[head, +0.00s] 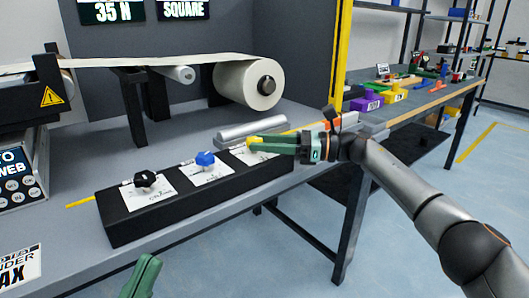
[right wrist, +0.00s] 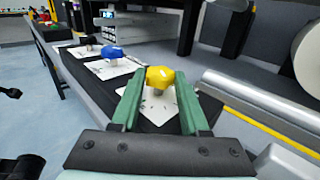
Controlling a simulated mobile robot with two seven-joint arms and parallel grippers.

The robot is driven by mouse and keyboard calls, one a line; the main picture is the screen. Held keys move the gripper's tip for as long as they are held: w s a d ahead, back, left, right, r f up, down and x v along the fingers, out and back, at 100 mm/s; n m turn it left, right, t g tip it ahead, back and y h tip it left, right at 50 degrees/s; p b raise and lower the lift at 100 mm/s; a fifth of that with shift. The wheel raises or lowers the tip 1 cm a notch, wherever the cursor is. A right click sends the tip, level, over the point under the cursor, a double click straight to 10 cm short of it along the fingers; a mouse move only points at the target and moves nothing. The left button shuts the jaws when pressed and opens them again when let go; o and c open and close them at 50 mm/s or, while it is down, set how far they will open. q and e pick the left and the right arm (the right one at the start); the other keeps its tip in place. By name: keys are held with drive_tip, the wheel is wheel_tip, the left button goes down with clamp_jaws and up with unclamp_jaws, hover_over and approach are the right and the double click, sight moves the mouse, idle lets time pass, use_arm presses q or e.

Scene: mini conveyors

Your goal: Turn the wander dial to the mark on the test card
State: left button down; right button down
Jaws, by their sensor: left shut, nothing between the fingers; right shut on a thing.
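A long black box (head: 125,228) on the bench carries three dials on white scale plates: a black dial (head: 145,180), a blue dial (head: 205,158) and a yellow dial (head: 254,143). The right gripper (head: 262,146) is shut on the yellow dial; in the right wrist view its green fingers stand either side of the yellow knob (right wrist: 160,77). The scale marks are too small to read. A white card (head: 18,270) at lower left is cut off by the frame; "NDER" and "AX" can be read. The left gripper (head: 150,265) shows only as green fingers at the bottom edge, shut and empty.
A metal roller (head: 250,130) lies just behind the box. A white web runs above to a large roll (head: 250,84). A button panel (head: 18,178) stands at left. Signs reading "35 N" (head: 112,11) and "SQUARE" (head: 184,9) hang at the back.

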drive_tip(key=shift+g+b, duration=0.3)
drive_tip(key=shift+b, duration=0.25)
drive_tip(key=shift+c, duration=2)
unclamp_jaws()
drive_tip(key=s+d+p, duration=0.1)
drive_tip(key=d+p, duration=0.1)
drive_tip(key=d, duration=1)
drive_tip(key=shift+s+d, duration=0.2)
drive_tip(key=shift+s, duration=0.15)
